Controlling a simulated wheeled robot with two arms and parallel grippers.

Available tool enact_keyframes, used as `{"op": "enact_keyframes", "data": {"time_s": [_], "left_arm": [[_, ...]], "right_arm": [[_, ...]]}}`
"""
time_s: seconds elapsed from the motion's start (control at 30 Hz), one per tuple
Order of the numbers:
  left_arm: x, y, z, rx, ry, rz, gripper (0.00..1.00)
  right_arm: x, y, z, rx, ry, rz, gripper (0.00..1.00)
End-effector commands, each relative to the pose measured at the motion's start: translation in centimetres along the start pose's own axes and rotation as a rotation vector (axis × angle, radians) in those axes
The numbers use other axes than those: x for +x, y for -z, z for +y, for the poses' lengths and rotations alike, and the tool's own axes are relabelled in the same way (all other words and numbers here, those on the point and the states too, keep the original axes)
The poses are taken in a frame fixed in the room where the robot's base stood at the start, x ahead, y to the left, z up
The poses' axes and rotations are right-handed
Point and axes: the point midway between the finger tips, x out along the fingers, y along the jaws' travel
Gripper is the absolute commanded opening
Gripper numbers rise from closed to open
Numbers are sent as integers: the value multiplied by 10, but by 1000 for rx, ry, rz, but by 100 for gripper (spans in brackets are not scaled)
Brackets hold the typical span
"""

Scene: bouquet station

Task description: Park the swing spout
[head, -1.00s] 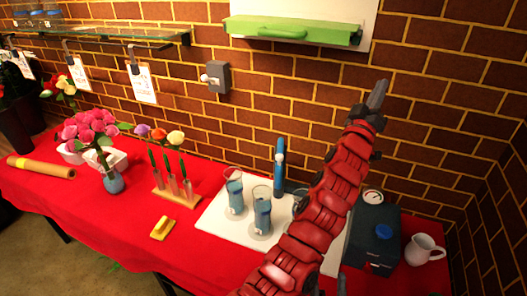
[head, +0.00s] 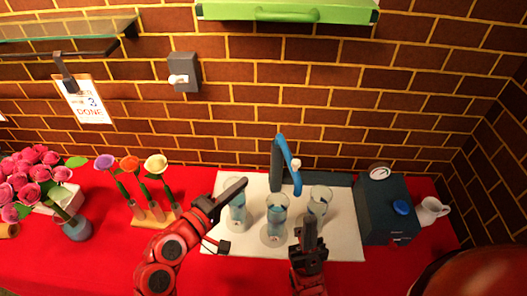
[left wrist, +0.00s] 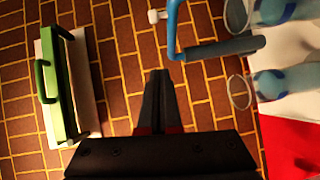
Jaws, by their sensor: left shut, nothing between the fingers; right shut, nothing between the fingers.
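The blue swing spout (head: 287,160) stands upright at the back of a white mat (head: 340,240). Its curved arm comes forward, and its lower end shows between the middle vase (head: 277,212) and the right vase (head: 319,203). A pale knob (head: 296,163) sits on it. My left gripper (head: 241,185) is shut and empty, left of the spout and over the left vase (head: 238,212). My right gripper (head: 308,224) is shut and empty, in front of the right vase. The left wrist view shows the spout (left wrist: 173,30) beyond my shut left fingertips (left wrist: 160,76), apart from them.
A dark box with a gauge (head: 381,210) and a white jug (head: 431,210) stand at the right. A flower rack (head: 155,218) and a bouquet vase (head: 75,227) stand at the left. A brick wall closes the back, with a green-handled panel (head: 287,13) above.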

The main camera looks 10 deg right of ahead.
Motion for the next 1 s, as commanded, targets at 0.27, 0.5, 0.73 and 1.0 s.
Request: {"op": "enact_keyframes", "data": {"time_s": [0.27, 0.5, 0.73, 1.0], "left_arm": [[3, -16, 2, 25, -20, -38, 0], [50, -18, 12, 21, -14, -41, 0], [92, -20, 12, 20, -13, -38, 0], [113, -44, 10, 20, -15, -35, 0]], "right_arm": [[-18, -3, -1, 1, 2, -6, 0], [0, -1, -1, 1, 3, -8, 0], [18, 2, 0, 2, 3, -9, 0], [36, 5, 1, 2, 3, -10, 0]]}}
